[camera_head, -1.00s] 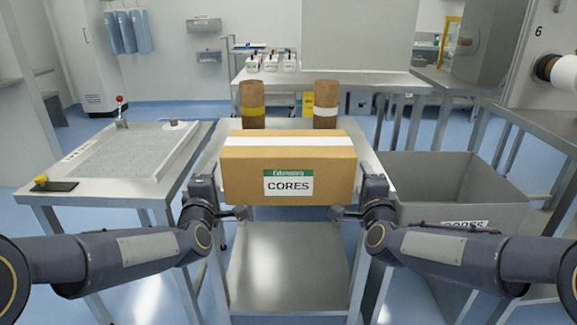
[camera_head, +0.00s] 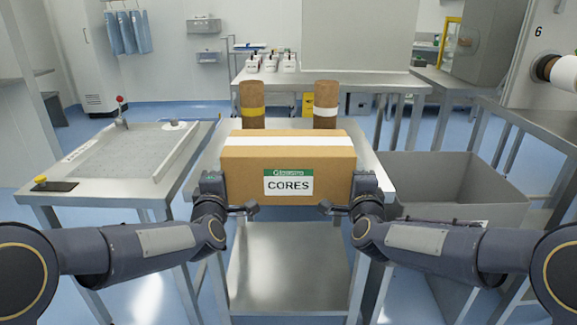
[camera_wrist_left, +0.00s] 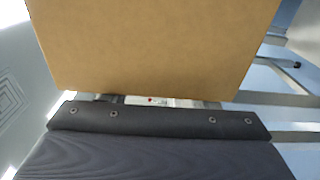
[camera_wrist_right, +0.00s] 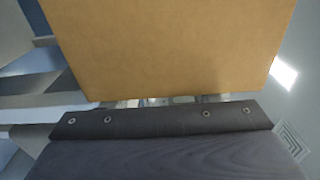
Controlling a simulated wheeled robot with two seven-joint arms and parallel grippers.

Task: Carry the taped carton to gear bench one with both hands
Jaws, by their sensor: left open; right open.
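The taped carton (camera_head: 289,160) is a brown box with a white tape strip on top and a green and white CORES label on its front. It sits upright at the front of a steel table (camera_head: 376,160). My left gripper (camera_head: 228,208) is open at the carton's lower left front corner. My right gripper (camera_head: 347,207) is open at its lower right front corner. Each wrist view shows a plain carton side close ahead, in the left wrist view (camera_wrist_left: 150,45) and in the right wrist view (camera_wrist_right: 170,45). Whether the grippers touch it is unclear. Gear bench one is not identifiable.
Two brown cores (camera_head: 252,105) (camera_head: 326,104) stand behind the carton. A bench with a grey tray (camera_head: 60,190) is at the left. A grey bin (camera_head: 460,190) stands at the right. A lower shelf (camera_head: 290,270) is empty. A rear bench (camera_head: 350,80) holds small white containers.

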